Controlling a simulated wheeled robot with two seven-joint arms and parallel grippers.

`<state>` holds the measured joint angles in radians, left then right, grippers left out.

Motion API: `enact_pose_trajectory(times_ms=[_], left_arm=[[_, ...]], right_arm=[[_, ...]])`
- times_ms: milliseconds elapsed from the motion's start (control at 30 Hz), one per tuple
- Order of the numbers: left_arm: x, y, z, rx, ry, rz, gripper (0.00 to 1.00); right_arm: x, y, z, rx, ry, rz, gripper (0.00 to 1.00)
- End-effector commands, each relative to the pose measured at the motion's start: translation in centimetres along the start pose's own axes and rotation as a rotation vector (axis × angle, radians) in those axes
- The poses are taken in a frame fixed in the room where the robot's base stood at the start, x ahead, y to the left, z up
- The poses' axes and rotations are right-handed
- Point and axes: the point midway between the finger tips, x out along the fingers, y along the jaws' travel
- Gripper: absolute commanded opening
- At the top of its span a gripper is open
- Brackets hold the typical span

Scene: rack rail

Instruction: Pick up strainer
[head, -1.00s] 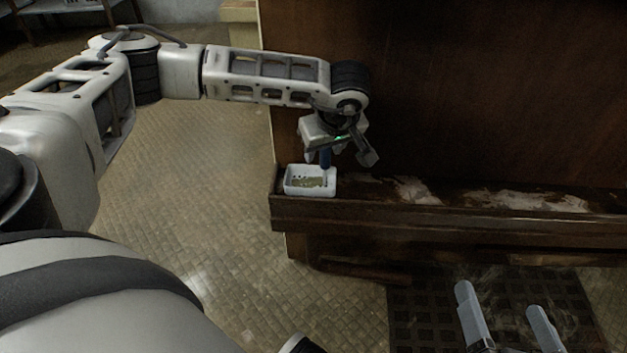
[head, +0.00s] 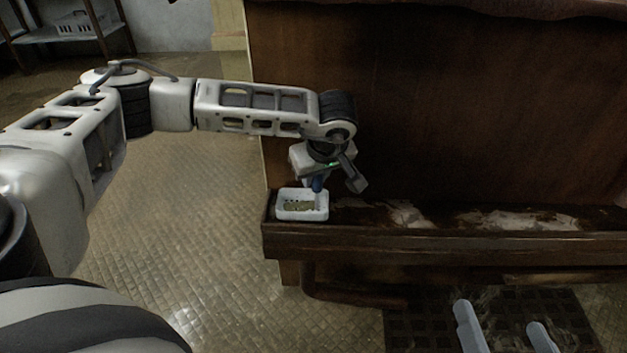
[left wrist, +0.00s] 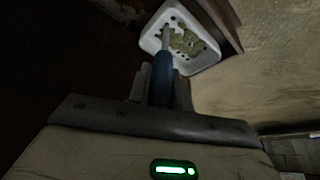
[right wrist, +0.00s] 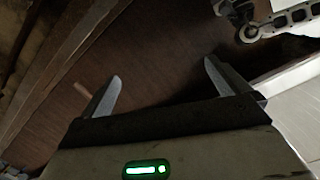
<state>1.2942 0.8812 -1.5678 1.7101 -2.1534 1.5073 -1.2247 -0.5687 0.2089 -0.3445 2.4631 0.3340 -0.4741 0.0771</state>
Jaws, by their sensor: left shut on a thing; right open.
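The strainer (head: 287,214), a small white rectangular basket with holes and greenish bits inside, sits at the left end of a dark wooden ledge. It also shows at the top of the left wrist view (left wrist: 206,60). My left gripper (head: 322,180) is above its right side, shut on a blue handle (left wrist: 161,80). A grey neck runs from this handle over the basket rim to the inside; I cannot tell whether they are joined. My right gripper (right wrist: 162,88) is open and empty. Its fingertips also show low in the head view (head: 500,325).
The wooden ledge (head: 400,243) runs right along a tall brown panel (head: 450,110), with pale worn patches on top. A dark mat (head: 415,325) lies on the floor below. Tiled floor (head: 190,230) is open on the left. A shelf (head: 75,32) stands at the back left.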

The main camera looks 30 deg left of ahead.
Motion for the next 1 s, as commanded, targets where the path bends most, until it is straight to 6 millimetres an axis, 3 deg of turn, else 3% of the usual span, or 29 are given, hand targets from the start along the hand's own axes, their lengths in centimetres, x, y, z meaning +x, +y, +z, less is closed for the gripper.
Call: enact_pose_trajectory(times_ms=[133,433,600,800,1000], left_arm=[[-2.7,0.1,-1.1,-0.001,0.001,0.003,0.0],[-10.3,1.6,1.4,0.005,0.001,0.006,0.0],[-13.3,2.7,4.7,0.006,0.0,0.005,0.0],[-15.6,3.5,7.0,0.003,0.0,0.003,0.0],[-16.9,3.7,7.6,0.0,0.001,0.002,0.0]], right_arm=[[-0.2,0.1,-0.1,-0.041,-0.033,0.025,1.0],[-0.7,0.8,0.1,-0.14,-0.093,0.077,1.0],[-0.9,1.3,0.7,-0.175,-0.126,0.099,1.0],[-1.1,1.6,1.7,-0.176,-0.17,0.111,1.0],[-1.2,1.8,1.9,-0.174,-0.189,0.119,1.0]])
